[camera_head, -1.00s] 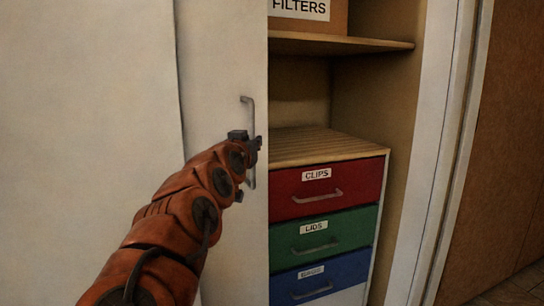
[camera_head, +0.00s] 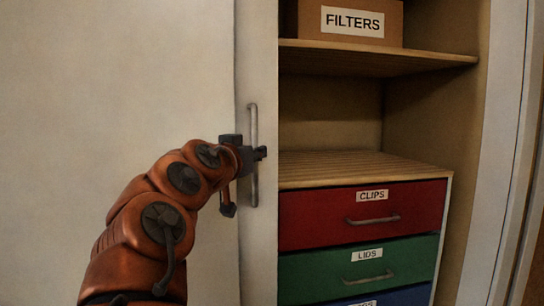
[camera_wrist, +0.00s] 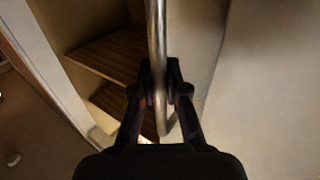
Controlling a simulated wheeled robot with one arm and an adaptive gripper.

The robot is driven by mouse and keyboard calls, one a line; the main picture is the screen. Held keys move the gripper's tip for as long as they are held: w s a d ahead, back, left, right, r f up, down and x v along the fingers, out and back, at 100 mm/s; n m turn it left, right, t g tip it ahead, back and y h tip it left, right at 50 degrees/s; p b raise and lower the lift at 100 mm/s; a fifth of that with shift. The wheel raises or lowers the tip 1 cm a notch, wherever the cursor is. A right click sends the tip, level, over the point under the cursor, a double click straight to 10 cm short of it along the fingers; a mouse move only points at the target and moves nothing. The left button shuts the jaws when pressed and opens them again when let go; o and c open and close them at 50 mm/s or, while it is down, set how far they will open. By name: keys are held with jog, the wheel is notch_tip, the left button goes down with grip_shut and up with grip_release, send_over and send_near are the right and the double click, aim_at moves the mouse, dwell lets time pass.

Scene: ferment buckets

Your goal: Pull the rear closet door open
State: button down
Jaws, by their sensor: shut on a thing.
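The closet door (camera_head: 258,70) is a pale sliding-type panel left of the opening, with a vertical metal bar handle (camera_head: 253,115) near its right edge. Whether it is the rear door I cannot tell for sure; a second pale panel (camera_head: 120,80) lies to its left. My gripper (camera_head: 260,153) is shut on the handle at about its middle. In the wrist view the handle (camera_wrist: 156,30) passes between the two dark fingers (camera_wrist: 160,85), and its curved lower end shows below them. The closet stands partly open to the right of the door.
Inside the closet are a cardboard box labelled FILTERS (camera_head: 351,24) on an upper shelf (camera_head: 375,58) and a drawer unit with a red CLIPS drawer (camera_head: 330,217), a green LIDS drawer (camera_head: 330,263) and a blue drawer (camera_head: 415,296). A white frame (camera_head: 500,180) bounds the right side.

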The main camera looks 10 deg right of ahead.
aim_at(251, 105)
jog(key=shift+a+r, duration=0.15)
jog(key=shift+a, duration=0.3)
jog(key=c, duration=1.2)
grip_release()
jog(key=shift+a, duration=0.1)
jog(key=shift+w+r, duration=0.1)
jog(key=shift+r, duration=4.75)
